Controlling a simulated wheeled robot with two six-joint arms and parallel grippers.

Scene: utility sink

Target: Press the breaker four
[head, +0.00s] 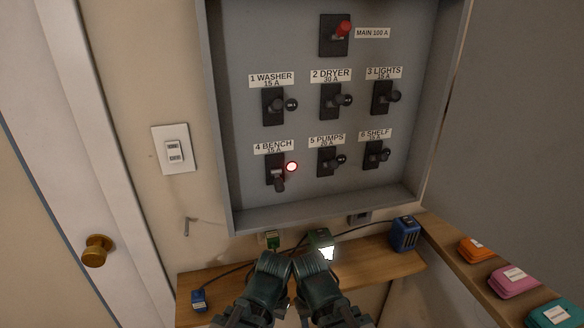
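Breaker four, labelled "4 BENCH 15 A", is a black switch (276,170) at the lower left of the grey breaker panel (222,130). My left gripper (273,262) and my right gripper (310,262) are side by side at the bottom centre, over the wooden shelf and below the panel. Both are apart from the breaker. Their fingertips face away from the camera, so I cannot tell whether they are open, and no held object shows.
Other breakers, including washer (275,105), pumps (329,160) and the red-handled main (342,29), surround it. On the shelf (372,257) are a blue box (405,235), a green device (320,237) and cables. Orange (478,249), pink (514,281) and teal (555,314) boxes lie right. The panel's front is unobstructed.

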